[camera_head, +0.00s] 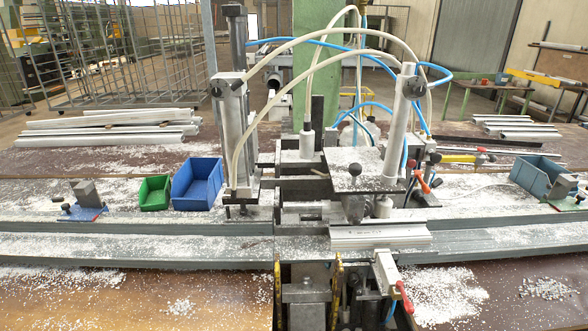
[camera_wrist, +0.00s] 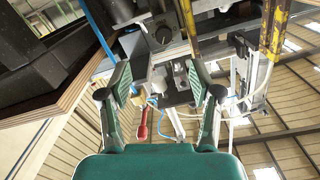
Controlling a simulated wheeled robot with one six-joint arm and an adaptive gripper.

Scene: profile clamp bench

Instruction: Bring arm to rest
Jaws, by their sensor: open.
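My gripper (camera_wrist: 157,75) shows in the wrist view with its two grey-and-green fingers spread wide apart and nothing between them. Its green body fills the bottom middle of that view. Beyond the fingertips is the underside or front of the clamp machine, with a red handle (camera_wrist: 143,122) seen between the fingers. No contact between the fingers and the machine can be made out. My gripper does not show in the head view.
The clamp machine (camera_head: 355,165) stands mid-bench, with a red-handled clamp (camera_head: 388,275) at its front. A green bin (camera_head: 154,193) and blue bin (camera_head: 198,183) stand left, a grey-blue bin (camera_head: 538,175) right. Yellow-black strips (camera_wrist: 189,22) and a dark bench edge (camera_wrist: 75,85) are near my gripper.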

